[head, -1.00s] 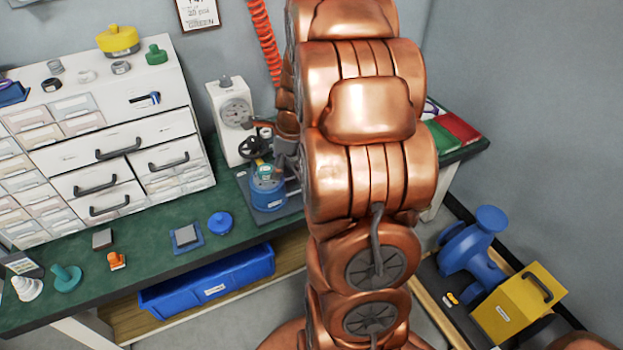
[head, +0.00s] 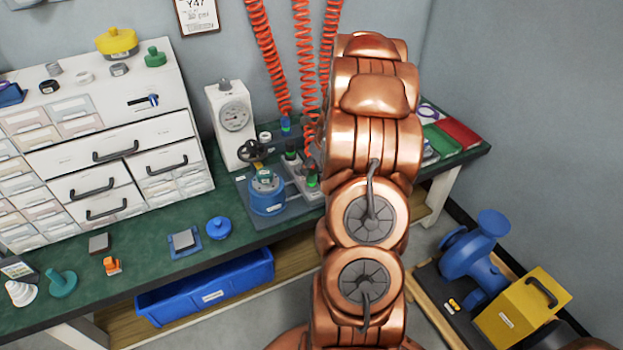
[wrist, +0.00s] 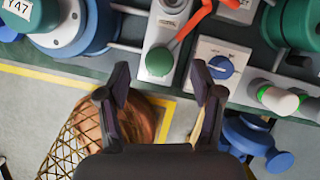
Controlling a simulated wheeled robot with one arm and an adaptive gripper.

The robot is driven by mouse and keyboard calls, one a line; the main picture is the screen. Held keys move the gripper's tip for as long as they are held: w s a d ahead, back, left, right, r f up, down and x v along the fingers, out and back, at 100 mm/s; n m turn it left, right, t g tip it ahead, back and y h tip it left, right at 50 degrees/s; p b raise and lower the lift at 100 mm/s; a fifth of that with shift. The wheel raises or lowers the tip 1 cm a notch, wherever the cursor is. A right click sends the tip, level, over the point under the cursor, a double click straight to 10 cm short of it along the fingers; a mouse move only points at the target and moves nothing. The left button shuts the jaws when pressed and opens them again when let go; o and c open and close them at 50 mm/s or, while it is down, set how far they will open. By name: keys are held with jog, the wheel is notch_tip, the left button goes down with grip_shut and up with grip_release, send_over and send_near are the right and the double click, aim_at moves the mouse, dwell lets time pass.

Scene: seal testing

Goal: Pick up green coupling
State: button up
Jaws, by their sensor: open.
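In the head view a green coupling (head: 312,177) sits at the lower end of a red coiled hose, on the grey fixture beside the blue vessel, just left of my arm. In the wrist view a round green part (wrist: 160,62) sits on a grey block, above and between my jaws in the picture, with an orange-red piece beside it. A green and white cylinder (wrist: 279,98) shows farther right. I cannot tell which of these matches the coupling. My gripper (wrist: 162,84) is open and empty, apart from these parts. It is hidden behind my arm in the head view.
The blue vessel (head: 267,196), gauge stand (head: 233,122) and other hoses (head: 265,60) crowd the fixture. A white box with a blue knob (wrist: 221,68) lies close to the right jaw. A blue pump (head: 474,246) and yellow case (head: 521,305) stand lower right.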

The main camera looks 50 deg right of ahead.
aim_at(312, 172)
jog(key=x, duration=0.3)
jog(key=shift+s+a+f, duration=0.15)
jog(key=shift+s+f, duration=0.05)
jog(key=shift+s, duration=0.05)
jog(key=shift+w+f, duration=0.3)
jog(key=shift+f, duration=0.3)
grip_shut()
